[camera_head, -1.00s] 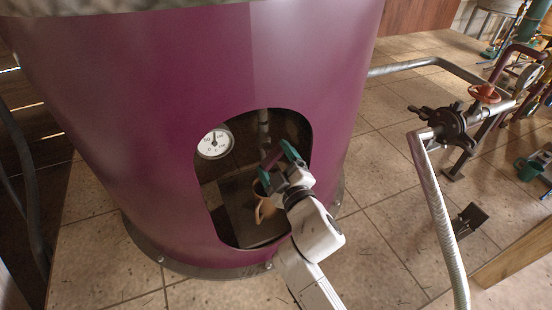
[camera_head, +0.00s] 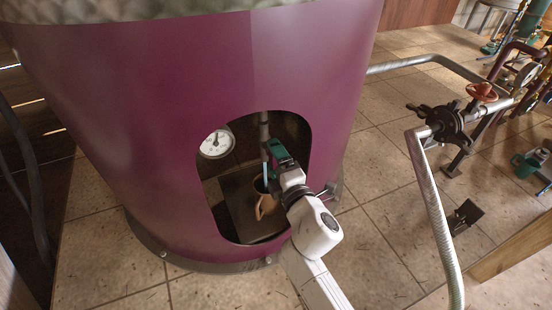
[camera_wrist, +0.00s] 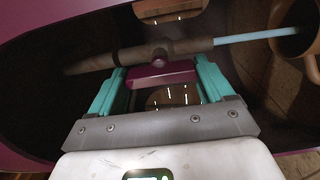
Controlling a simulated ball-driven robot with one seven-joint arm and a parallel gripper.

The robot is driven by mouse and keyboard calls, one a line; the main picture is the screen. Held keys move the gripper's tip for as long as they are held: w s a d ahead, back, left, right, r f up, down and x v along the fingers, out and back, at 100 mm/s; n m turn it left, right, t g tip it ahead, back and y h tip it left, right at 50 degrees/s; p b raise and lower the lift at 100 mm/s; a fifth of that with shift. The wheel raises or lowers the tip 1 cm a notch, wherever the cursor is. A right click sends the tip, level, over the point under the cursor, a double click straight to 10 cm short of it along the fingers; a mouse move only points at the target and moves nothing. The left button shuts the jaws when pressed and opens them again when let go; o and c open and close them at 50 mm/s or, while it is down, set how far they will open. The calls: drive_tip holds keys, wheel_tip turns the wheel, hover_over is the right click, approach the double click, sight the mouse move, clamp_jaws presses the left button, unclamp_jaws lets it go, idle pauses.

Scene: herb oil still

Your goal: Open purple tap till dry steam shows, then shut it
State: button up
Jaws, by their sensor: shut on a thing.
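The purple tap handle (camera_wrist: 160,73) sits between my gripper's teal fingers (camera_wrist: 160,80) in the wrist view, under a brown pipe (camera_wrist: 140,54). My gripper (camera_head: 278,152) is shut on the handle inside the opening of the purple still (camera_head: 160,130). A pale blue stream (camera_wrist: 252,38) runs from the pipe end into a tan mug (camera_wrist: 290,45). In the head view, the stream (camera_head: 265,168) falls into the mug (camera_head: 265,206), which stands on a dark plate (camera_head: 237,208). I see no clear steam at the outlet. The fingers hide the handle in the head view.
A round white gauge (camera_head: 215,144) is inside the opening at left. The opening's rim (camera_head: 308,135) surrounds my gripper closely.

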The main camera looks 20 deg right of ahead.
drive_tip(key=shift+f+n, duration=0.1)
drive_tip(key=shift+n, duration=0.2)
drive_tip(key=o, duration=0.9)
drive_tip(key=shift+o, duration=0.2)
drive_tip(key=s+b, duration=0.1)
drive_tip(key=s, duration=0.9)
drive_tip(key=shift+s, duration=0.4)
